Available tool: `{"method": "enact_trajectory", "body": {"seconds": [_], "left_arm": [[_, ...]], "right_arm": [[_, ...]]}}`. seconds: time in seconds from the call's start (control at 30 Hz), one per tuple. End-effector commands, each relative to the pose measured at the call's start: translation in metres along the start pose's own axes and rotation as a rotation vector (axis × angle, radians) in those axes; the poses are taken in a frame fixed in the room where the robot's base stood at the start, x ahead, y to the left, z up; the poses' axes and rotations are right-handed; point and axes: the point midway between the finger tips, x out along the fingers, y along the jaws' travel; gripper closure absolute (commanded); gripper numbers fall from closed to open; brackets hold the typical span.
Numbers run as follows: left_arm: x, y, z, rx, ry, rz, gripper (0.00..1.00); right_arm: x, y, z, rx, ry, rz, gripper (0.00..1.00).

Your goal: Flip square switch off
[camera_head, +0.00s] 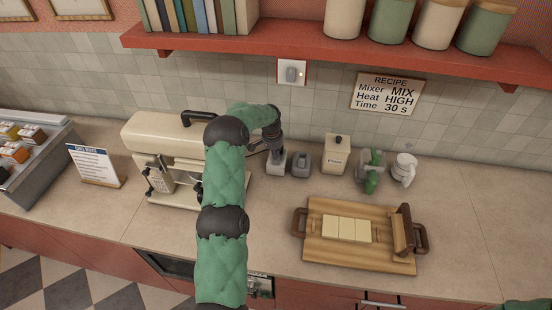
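A square switch (290,73) with a grey rocker on a white plate and a red frame is on the tiled wall under the shelf. A small bright dot shows beside its rocker. My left arm rises through the middle of the view and bends right. My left gripper (276,149) points down, below the wall switch and apart from it in the picture. It is just over a small pale box (276,167) on the counter; I cannot tell whether they touch. Its fingers are too small and dark to read. My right gripper is not in view.
A cream coffee machine (155,135) stands behind my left arm. Right of the gripper are a small grey object (302,163), a cream canister (336,154) and a white jug (404,169). A wooden tray (345,257) lies in front. The red shelf (420,60) overhangs the switch.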

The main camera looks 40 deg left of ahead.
Motion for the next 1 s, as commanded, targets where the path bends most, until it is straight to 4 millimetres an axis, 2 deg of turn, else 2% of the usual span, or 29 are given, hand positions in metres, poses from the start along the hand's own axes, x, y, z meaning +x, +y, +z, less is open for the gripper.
{"method": "enact_trajectory", "body": {"seconds": [0.6,1.0], "left_arm": [[-0.043,0.0,-0.006,0.0,0.0,0.0,1.0],[-0.046,0.0,-0.007,0.0,-0.001,0.0,1.0]], "right_arm": [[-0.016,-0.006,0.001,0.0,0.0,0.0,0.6],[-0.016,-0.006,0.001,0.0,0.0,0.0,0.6]]}}
